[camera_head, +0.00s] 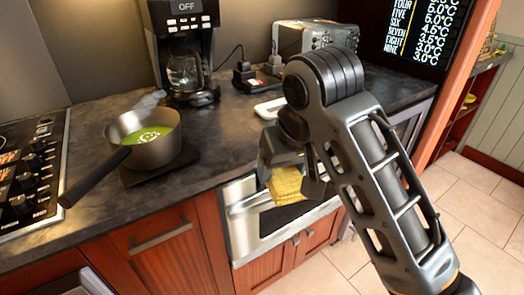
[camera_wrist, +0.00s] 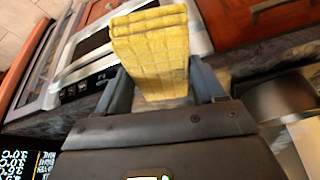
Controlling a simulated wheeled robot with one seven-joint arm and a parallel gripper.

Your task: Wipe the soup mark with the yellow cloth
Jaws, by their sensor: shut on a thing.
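The yellow cloth (camera_head: 286,185) is folded and hangs in my gripper (camera_head: 290,165), in front of the counter's front edge and the microwave drawer (camera_head: 240,207). In the wrist view the cloth (camera_wrist: 152,50) sits between the two fingers of my gripper (camera_wrist: 165,90), which is shut on it. The microwave drawer front also shows in the wrist view (camera_wrist: 80,62), beyond the cloth. I cannot make out a soup mark in either view; my arm and the cloth hide part of the drawer front and counter.
A pot of green soup (camera_head: 150,140) stands on a dark board at the left, its handle (camera_head: 95,177) reaching over the counter toward the front edge. A coffee maker (camera_head: 185,50), toaster (camera_head: 315,36) and white dish (camera_head: 270,108) stand behind. A stove (camera_head: 30,160) is at far left.

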